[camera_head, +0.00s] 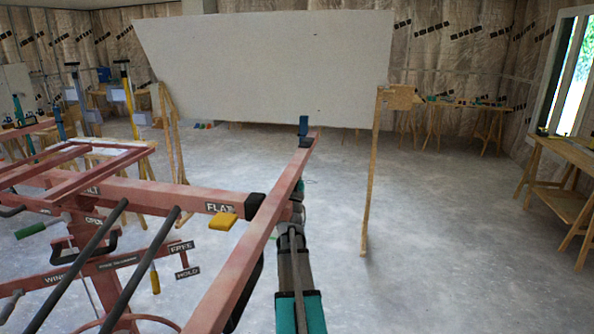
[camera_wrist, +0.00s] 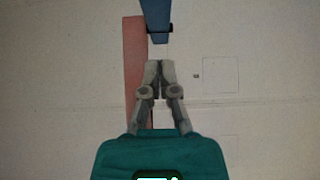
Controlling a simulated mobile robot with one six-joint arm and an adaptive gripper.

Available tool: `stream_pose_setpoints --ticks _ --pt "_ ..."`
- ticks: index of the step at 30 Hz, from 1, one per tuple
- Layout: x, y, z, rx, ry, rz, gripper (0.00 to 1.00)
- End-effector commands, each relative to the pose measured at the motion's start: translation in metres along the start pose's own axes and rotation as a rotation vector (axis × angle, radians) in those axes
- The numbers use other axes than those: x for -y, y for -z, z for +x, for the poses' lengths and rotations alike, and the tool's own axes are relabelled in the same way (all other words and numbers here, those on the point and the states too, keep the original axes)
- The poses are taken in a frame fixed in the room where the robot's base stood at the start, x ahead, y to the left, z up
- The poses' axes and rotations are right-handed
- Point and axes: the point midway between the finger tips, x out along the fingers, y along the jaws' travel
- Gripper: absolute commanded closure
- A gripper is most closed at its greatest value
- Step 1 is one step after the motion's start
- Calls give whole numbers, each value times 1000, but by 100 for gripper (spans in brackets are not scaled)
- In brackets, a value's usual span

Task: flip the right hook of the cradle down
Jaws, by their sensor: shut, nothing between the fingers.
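The cradle is a pinkish-red metal frame, and its long right bar (camera_head: 262,225) runs away from me. The right hook (camera_head: 304,126) is a blue piece on a dark mount at the bar's far end. It appears to stand upright.
A large pale panel (camera_head: 265,65) rests on wooden stands (camera_head: 371,175) beyond the hook. A yellow handle (camera_head: 223,221) sits by the FLAT label, left of the bar. The concrete floor (camera_head: 440,230) to the right is clear. A workbench (camera_head: 565,160) stands at far right.

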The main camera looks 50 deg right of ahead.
Motion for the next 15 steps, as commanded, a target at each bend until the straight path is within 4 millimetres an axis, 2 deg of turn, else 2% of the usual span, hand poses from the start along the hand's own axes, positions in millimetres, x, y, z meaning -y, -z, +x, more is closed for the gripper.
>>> stream_pose_setpoints --ticks 2,6,15 --pt "0 1 13 0 0 0 100" --pt "0 -15 24 0 -1 -1 100" --pt "0 -28 37 1 -1 0 100"
